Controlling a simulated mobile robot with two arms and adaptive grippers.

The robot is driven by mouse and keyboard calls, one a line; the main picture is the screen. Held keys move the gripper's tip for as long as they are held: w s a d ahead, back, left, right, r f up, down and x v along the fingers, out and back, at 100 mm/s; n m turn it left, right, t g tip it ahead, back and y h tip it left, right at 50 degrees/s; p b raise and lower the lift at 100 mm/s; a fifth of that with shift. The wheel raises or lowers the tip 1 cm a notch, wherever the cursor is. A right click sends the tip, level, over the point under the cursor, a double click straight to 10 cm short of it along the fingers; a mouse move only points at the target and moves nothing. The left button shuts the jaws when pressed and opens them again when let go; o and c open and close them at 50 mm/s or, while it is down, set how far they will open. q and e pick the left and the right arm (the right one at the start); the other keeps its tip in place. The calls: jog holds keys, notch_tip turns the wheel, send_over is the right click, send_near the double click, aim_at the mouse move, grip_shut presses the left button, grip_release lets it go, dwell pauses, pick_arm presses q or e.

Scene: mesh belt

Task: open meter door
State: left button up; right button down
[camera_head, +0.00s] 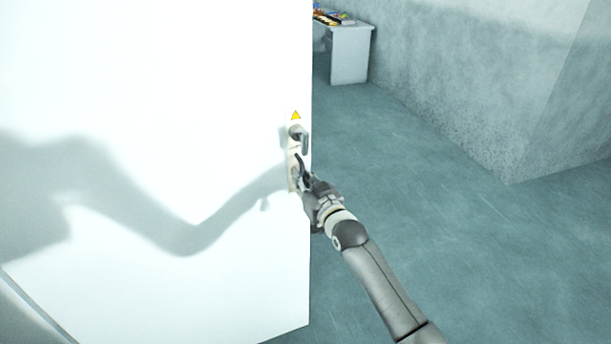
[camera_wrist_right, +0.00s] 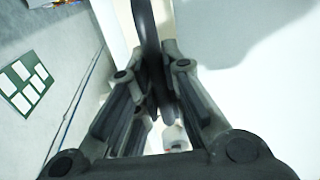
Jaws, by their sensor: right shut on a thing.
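The white meter door (camera_head: 160,90) fills the left half of the head view. Its handle plate (camera_head: 293,177) sits near the door's right edge, with a grey knob-like part (camera_head: 298,133) at its top and a yellow warning triangle above. My right gripper (camera_head: 303,178) is at the lower part of this plate. In the right wrist view, the fingers (camera_wrist_right: 160,105) are closed around a dark curved handle (camera_wrist_right: 149,45) that runs up between them. The fingers hide part of the handle. My left gripper is not in view.
A white table (camera_head: 350,52) with coloured items on it stands at the back, right of the door. A pale wall (camera_head: 470,80) runs along the right. The blue-green floor (camera_head: 450,240) between is clear. A green-and-white board (camera_wrist_right: 24,82) shows in the wrist view.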

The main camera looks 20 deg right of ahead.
jog(key=shift+w+d+r, duration=0.1)
jog(key=c, duration=1.8)
grip_release()
jog(key=s+d, duration=0.2)
jog(key=s, duration=1)
jog(key=shift+d, duration=0.1)
